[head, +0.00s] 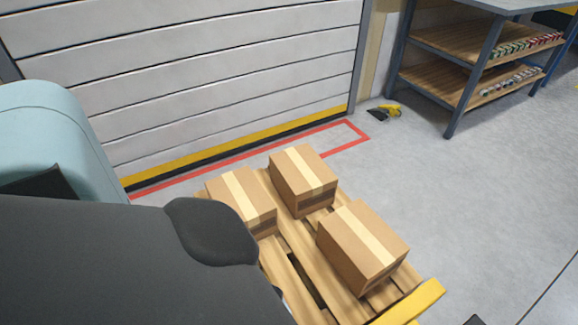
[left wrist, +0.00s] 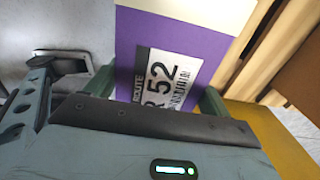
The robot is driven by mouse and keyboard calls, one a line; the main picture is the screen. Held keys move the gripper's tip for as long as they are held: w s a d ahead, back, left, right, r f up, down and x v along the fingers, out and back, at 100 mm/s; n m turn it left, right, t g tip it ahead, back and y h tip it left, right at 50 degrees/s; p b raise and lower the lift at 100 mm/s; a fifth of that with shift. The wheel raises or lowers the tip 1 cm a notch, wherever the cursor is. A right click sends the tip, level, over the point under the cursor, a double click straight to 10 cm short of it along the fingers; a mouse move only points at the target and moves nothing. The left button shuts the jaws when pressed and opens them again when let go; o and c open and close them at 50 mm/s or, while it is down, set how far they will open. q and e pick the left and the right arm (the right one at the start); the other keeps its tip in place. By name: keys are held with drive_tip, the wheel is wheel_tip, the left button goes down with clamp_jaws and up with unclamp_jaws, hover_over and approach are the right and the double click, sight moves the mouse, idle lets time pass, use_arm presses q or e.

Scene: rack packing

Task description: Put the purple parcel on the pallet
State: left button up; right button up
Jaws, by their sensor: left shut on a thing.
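In the left wrist view, my left gripper (left wrist: 156,88) is shut on the purple parcel (left wrist: 212,52). I cannot tell whether the parcel touches the pallet. In the head view my dark left arm hides the left gripper, the parcel and the pallet's near left part. My right gripper is not in view.
Three cardboard boxes stand on the pallet: left (head: 228,192), back (head: 290,170) and right (head: 350,240). A yellow part (head: 418,303) is at its near right. A shutter door (head: 220,70) is behind. A shelf bench (head: 470,75) stands back right. Right floor is clear.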

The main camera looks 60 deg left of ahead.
use_arm(q)
drive_tip(key=w+a+f+b, duration=0.1)
drive_tip(key=w+a+b, duration=0.1)
drive_tip(key=w+a, duration=0.1)
drive_tip(key=w+a+f+b, duration=0.2)
drive_tip(key=w+a, duration=0.2)
drive_tip(key=w+a+f+b, duration=0.2)
drive_tip(key=w+a, duration=0.1)
drive_tip(key=shift+w+a+b, duration=0.2)
drive_tip(key=shift+a+b, duration=0.15)
drive_tip(key=shift+a, duration=0.05)
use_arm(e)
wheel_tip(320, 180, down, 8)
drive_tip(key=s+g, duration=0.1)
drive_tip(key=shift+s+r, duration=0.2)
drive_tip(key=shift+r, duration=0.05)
use_arm(q)
drive_tip(key=shift+r, duration=0.1)
drive_tip(key=shift+f, duration=0.2)
drive_tip(key=o, duration=1.3)
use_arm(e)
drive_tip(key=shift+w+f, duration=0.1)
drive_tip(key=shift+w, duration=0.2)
use_arm(q)
drive_tip(key=shift+r, duration=0.1)
